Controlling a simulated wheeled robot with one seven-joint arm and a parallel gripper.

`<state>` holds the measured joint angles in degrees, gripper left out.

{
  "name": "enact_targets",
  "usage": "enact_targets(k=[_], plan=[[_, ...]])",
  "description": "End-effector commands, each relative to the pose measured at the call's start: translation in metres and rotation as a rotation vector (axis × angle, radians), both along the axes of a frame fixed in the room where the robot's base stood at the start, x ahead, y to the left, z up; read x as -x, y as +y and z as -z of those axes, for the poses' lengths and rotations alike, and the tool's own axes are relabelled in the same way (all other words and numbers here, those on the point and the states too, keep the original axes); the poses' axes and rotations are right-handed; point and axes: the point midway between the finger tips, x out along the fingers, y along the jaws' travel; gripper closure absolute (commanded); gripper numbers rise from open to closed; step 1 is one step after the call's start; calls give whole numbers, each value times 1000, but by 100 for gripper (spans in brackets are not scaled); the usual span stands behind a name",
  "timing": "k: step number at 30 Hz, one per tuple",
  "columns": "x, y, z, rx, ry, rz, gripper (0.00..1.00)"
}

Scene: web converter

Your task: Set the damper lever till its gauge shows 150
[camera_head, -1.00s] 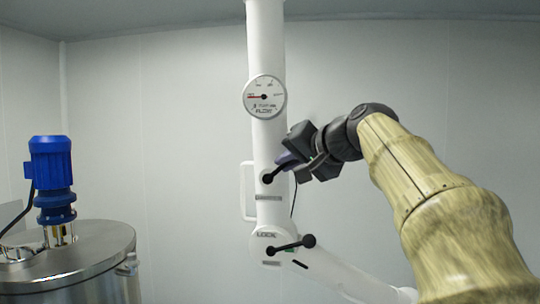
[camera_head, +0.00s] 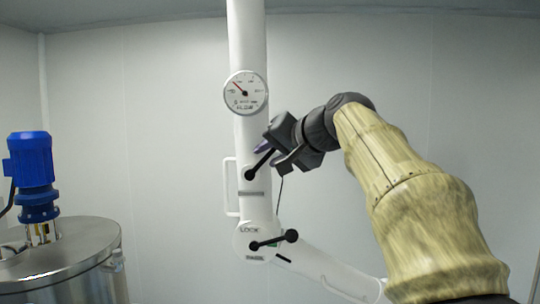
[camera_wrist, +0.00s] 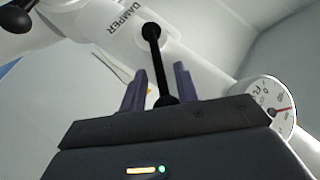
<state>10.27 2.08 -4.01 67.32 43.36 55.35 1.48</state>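The damper lever (camera_head: 260,163) is a black rod on a pivot on the white vertical pipe, tilted up to the right. In the wrist view the lever (camera_wrist: 156,62) runs from its pivot, beside the word DAMPER, down between my fingers. The round white gauge (camera_head: 245,93) is higher on the pipe; its red needle points up and left, and its numbers are too small to read. The gauge also shows in the wrist view (camera_wrist: 268,103). My gripper (camera_wrist: 160,70) has its purple fingers apart on either side of the lever, with small gaps visible. My gripper (camera_head: 267,147) partly hides the lever's outer end.
A second black lever (camera_head: 273,241) marked LOCK is lower on the pipe, near a slanting white branch pipe (camera_head: 325,272). A white handle (camera_head: 229,187) is left of the pipe. A steel tank (camera_head: 75,262) with a blue motor (camera_head: 32,172) stands at the left.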

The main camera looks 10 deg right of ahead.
Motion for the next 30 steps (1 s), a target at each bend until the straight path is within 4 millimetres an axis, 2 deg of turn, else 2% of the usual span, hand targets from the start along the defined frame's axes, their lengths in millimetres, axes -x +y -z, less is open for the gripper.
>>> enact_targets(k=[8,14,30], plan=[[0,0,3,1,5,-2,69],[14,-7,-2,2,3,1,69],[103,-43,-40,3,2,2,69]])
